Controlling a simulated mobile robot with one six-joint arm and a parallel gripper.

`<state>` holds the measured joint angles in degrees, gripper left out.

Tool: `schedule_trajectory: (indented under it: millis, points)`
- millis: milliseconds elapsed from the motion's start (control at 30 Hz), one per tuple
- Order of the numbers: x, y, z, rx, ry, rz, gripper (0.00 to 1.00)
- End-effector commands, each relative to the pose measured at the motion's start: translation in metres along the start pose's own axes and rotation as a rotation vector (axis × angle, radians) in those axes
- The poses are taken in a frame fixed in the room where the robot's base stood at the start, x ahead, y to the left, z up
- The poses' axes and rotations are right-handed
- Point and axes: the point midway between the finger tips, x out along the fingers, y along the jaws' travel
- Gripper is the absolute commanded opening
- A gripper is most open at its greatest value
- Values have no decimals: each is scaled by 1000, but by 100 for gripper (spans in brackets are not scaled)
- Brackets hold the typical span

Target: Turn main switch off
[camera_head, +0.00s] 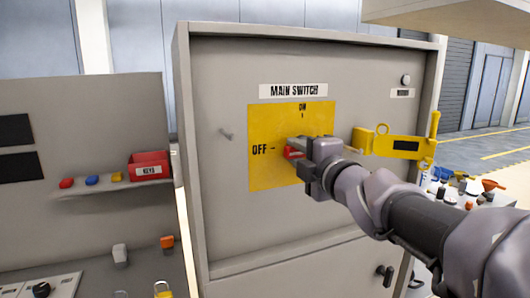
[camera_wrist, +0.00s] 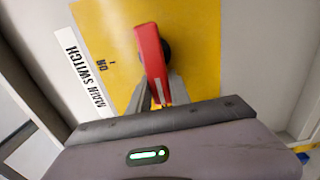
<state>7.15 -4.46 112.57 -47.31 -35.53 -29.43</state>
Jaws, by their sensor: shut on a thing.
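The main switch is a red handle (camera_head: 293,153) on a yellow plate (camera_head: 262,175) on the grey cabinet door. The plate has an ON mark at the top and an OFF mark at the left. The handle shows beside the OFF mark, partly hidden by my gripper (camera_head: 297,147). In the wrist view the red handle (camera_wrist: 148,55) stands out from a dark round hub (camera_wrist: 167,50). There my gripper (camera_wrist: 158,102) is shut on the handle's near end. The handle's exact angle is hard to tell.
A yellow hasp (camera_head: 395,146) sits right of the plate. At left, a shelf holds a red KEYS box (camera_head: 149,165) and small coloured items. Several bottles and tools crowd a surface (camera_head: 475,190) at right. A pale overhang (camera_head: 460,12) is at top right.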

Motion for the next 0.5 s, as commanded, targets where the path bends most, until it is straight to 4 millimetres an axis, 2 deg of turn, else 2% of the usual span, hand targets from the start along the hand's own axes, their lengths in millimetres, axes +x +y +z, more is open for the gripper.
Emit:
schedule_trajectory:
  millis: [67,100,167,500]
  points:
    - [0,0,0,-2,0,-1,0]
    - [0,0,0,-1,0,-1,32]
    - [0,-1,0,-1,0,-1,43]
    - [-2,0,0,0,0,0,45]
